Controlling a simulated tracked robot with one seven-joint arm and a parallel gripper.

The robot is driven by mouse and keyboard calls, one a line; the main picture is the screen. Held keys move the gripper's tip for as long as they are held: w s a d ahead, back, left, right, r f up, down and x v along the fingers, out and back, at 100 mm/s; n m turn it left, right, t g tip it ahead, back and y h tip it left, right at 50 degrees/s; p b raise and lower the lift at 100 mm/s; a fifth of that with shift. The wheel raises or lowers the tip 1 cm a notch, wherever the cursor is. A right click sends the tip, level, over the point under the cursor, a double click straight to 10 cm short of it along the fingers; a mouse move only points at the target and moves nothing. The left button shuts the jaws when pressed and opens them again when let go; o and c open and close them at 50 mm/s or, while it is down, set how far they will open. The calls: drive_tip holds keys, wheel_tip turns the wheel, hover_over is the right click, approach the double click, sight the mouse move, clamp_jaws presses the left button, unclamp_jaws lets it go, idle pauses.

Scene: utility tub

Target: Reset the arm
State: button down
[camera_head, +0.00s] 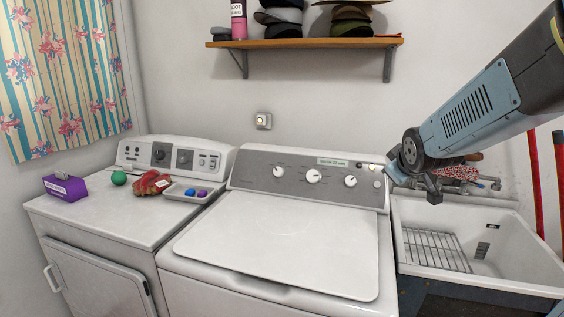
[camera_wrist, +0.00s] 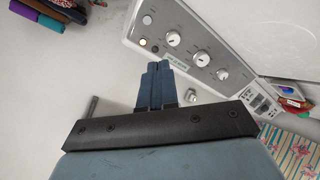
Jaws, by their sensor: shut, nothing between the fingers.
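My arm reaches in from the upper right in the head view. My gripper (camera_head: 432,188) hangs in the air in front of the washer's right end and the left side of the utility tub (camera_head: 525,255). In the wrist view the two blue fingers of my gripper (camera_wrist: 155,68) lie side by side, shut, with nothing between them. The washer's control panel (camera_head: 300,176) is close to the gripper and also shows in the wrist view (camera_wrist: 185,40).
A washer (camera_head: 280,245) with its lid down stands in the middle. A dryer (camera_head: 110,215) at left bears a purple box (camera_head: 66,188), a green ball (camera_head: 119,178), a red item (camera_head: 152,183) and a small tray (camera_head: 178,194). A wooden shelf (camera_head: 305,43) with hats hangs above.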

drive_tip(key=s+a+m+g, duration=0.2)
drive_tip(key=s+m, duration=0.1)
drive_tip(key=s, duration=0.8)
drive_tip(key=s+a+r+m+g+y, duration=0.1)
drive_tip(key=s+a+m+g, duration=0.2)
drive_tip(key=s, duration=0.8)
drive_tip(key=shift+s+r+m, duration=0.15)
drive_tip(key=shift+s+m, duration=0.15)
drive_tip(key=shift+s, duration=0.1)
